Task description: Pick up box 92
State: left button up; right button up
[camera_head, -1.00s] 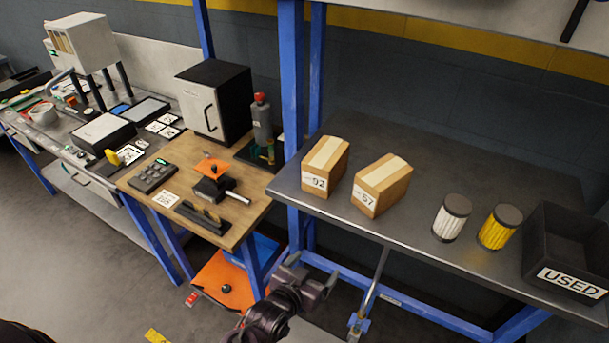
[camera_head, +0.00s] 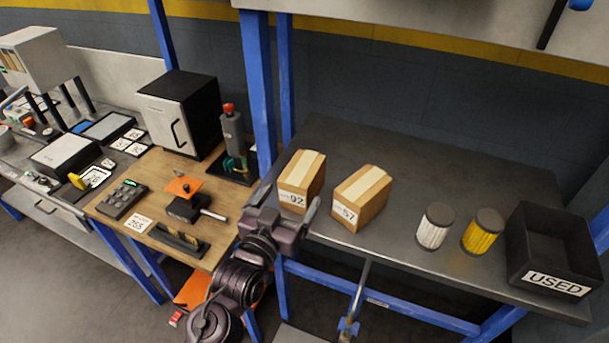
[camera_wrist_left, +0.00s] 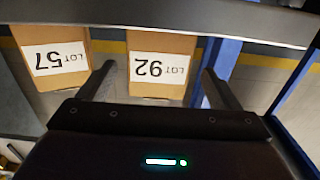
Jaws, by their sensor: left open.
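Box 92 (camera_head: 302,180) is a small brown carton with a pale tape strip and a white label, standing on the dark metal table near its left end. In the left wrist view box 92 (camera_wrist_left: 160,64) appears upside down, its label showing between the fingers. My left gripper (camera_head: 292,200) is open at the table's front edge, just in front of box 92; its fingers (camera_wrist_left: 155,85) are empty. I cannot tell whether they touch the box. My right gripper is not in view.
Box 57 (camera_head: 361,198) stands just right of box 92, also in the wrist view (camera_wrist_left: 55,60). A white filter (camera_head: 435,226), a yellow filter (camera_head: 482,231) and a black USED bin (camera_head: 552,284) stand further right. A blue post (camera_head: 258,90) rises at the left. The table's back is clear.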

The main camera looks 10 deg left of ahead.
aim_at(300, 182)
pick_arm(q)
jog(key=w, duration=0.1)
jog(key=p, duration=0.1)
jog(key=w+p, duration=0.1)
jog(key=shift+w+d+r, duration=0.3)
jog(key=shift+w, duration=0.05)
jog(key=shift+w+d+f+p, duration=0.15)
jog(key=shift+w+p, duration=0.05)
jog(key=shift+w, duration=0.4)
jog(key=shift+w+d+f+p, duration=0.1)
jog(key=shift+w+d+p, duration=0.1)
jog(key=shift+w, duration=0.35)
jog(key=shift+w+f, duration=0.1)
jog(key=shift+w, duration=0.15)
jog(key=shift+c, duration=0.3)
jog(key=c, duration=1.2)
jog(key=shift+c, duration=0.2)
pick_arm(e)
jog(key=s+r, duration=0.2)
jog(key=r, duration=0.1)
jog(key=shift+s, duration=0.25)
pick_arm(q)
jog(key=shift+r, duration=0.2)
